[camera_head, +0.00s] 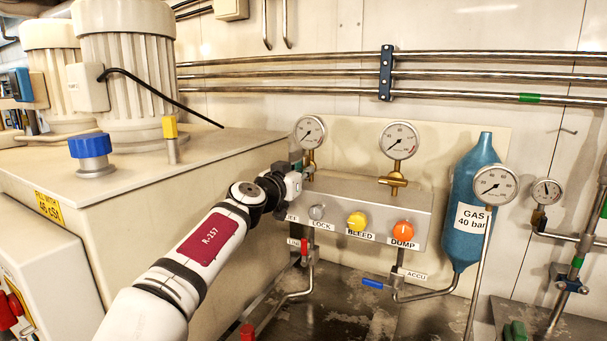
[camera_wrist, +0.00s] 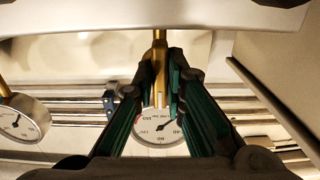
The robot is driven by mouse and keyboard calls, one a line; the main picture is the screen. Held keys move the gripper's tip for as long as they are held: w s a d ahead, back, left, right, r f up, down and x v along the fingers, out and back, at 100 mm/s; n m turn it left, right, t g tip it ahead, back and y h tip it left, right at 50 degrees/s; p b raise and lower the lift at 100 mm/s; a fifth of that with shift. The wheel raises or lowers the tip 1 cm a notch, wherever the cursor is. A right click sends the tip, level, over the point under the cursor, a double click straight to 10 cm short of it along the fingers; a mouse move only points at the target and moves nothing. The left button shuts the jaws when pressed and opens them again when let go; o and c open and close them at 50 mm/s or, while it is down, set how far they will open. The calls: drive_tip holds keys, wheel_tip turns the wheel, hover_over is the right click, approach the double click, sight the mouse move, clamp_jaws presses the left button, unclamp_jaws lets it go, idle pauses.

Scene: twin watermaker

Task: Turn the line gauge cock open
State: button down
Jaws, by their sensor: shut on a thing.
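The left gauge (camera_head: 310,131) stands on a brass stem at the left end of the grey valve block (camera_head: 420,215). In the wrist view the gauge face (camera_wrist: 158,132) appears upside down, below its brass stem and cock (camera_wrist: 159,48). My gripper (camera_head: 297,164) is at this stem, just above the block. Its two green-padded fingers (camera_wrist: 161,82) are shut on the cock at the stem. The fingers cover most of the cock's handle, so its angle cannot be told.
A second gauge (camera_head: 399,140) on a brass stem stands to the right. Lock, yellow bleed and orange dump knobs (camera_head: 403,230) line the block's front. A red-handled valve (camera_head: 304,250) hangs below my gripper. A large beige cabinet (camera_head: 150,190) is close on the left.

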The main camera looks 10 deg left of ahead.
drive_tip(key=shift+f, duration=0.15)
drive_tip(key=c, duration=1.6)
unclamp_jaws()
drive_tip(key=shift+c, duration=0.2)
drive_tip(key=v, duration=0.7)
drive_tip(key=shift+s, duration=0.25)
drive_tip(key=shift+a, duration=0.1)
